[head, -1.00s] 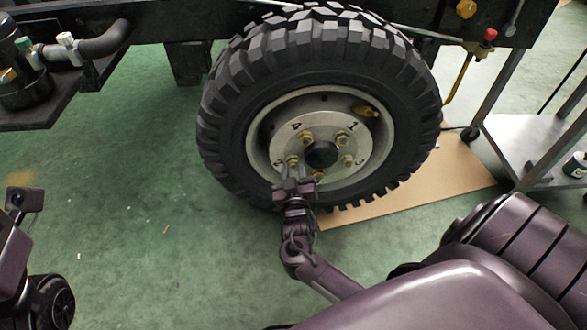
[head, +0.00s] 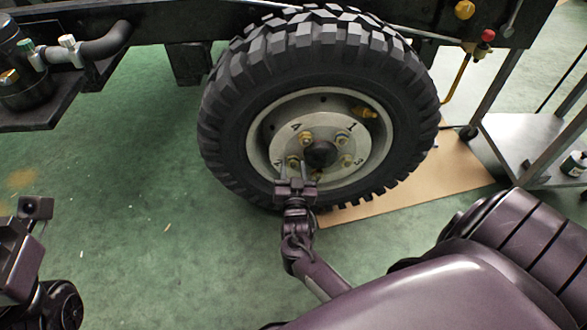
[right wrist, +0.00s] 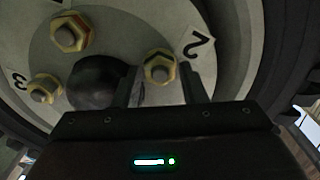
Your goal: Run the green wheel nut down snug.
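The wheel (head: 225,120) stands upright with a pale hub plate (head: 322,131) bearing numbers and several nuts round a dark centre cap (head: 320,154). The nuts in view look gold-yellow; I cannot pick out a clearly green one. My right gripper (head: 296,172) is at the lower left of the hub, near the number 2. In the right wrist view its two fingers (right wrist: 162,90) are apart, with the nut by the 2 (right wrist: 159,67) showing between them; contact cannot be told. Other nuts show at the upper left (right wrist: 70,33) and left (right wrist: 44,90). My left gripper's fingers are not visible.
A cardboard sheet (head: 440,178) lies under and right of the tyre. A metal cart (head: 520,140) stands at the right, with a small bottle (head: 574,164) on it. The dark chassis (head: 160,22) runs above. Green floor is open at the left.

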